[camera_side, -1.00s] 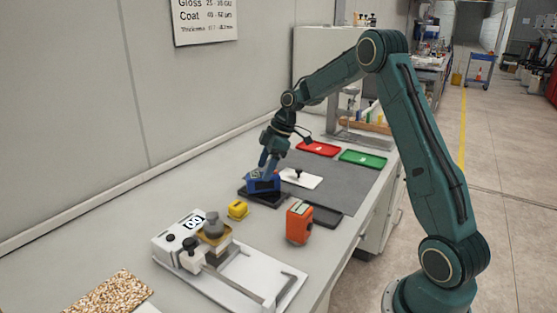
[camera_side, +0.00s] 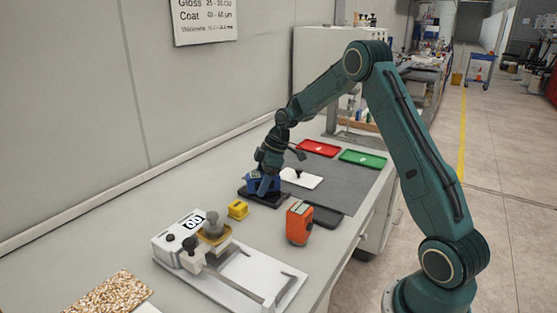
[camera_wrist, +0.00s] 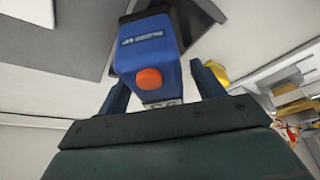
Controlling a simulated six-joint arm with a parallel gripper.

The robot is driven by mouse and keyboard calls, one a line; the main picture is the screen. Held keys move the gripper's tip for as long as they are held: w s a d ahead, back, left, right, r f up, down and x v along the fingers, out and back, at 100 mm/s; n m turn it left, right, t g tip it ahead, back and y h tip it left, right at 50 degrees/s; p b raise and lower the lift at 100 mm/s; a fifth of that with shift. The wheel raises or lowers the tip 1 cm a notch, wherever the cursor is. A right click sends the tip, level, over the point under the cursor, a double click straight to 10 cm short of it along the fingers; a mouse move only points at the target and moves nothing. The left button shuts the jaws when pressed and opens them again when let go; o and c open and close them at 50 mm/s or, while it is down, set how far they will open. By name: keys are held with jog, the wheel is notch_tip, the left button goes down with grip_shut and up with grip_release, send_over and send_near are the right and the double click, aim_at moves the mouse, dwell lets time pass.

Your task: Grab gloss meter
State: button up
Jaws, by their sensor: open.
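The gloss meter appears to be the blue box-shaped device (camera_side: 251,183) sitting on a black base (camera_side: 246,195) on the bench. In the wrist view the blue device (camera_wrist: 146,52) shows a white marking and a round orange button. My gripper (camera_side: 267,188) is down at the device in the side view and partly covers it. In the wrist view the fingers of my gripper (camera_wrist: 163,88) stand apart, one on each side of the device. The gripper is open. I cannot tell whether either finger touches the device.
A yellow block (camera_side: 238,209) and an orange device (camera_side: 299,224) stand nearby. A white coating machine (camera_side: 240,268) stands in front.

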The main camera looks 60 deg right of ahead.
aim_at(261, 175)
jog(key=shift+r, duration=0.1)
jog(key=c, duration=1.4)
jog(key=shift+r, duration=0.1)
notch_tip(261, 175, up, 20)
dwell(0.5)
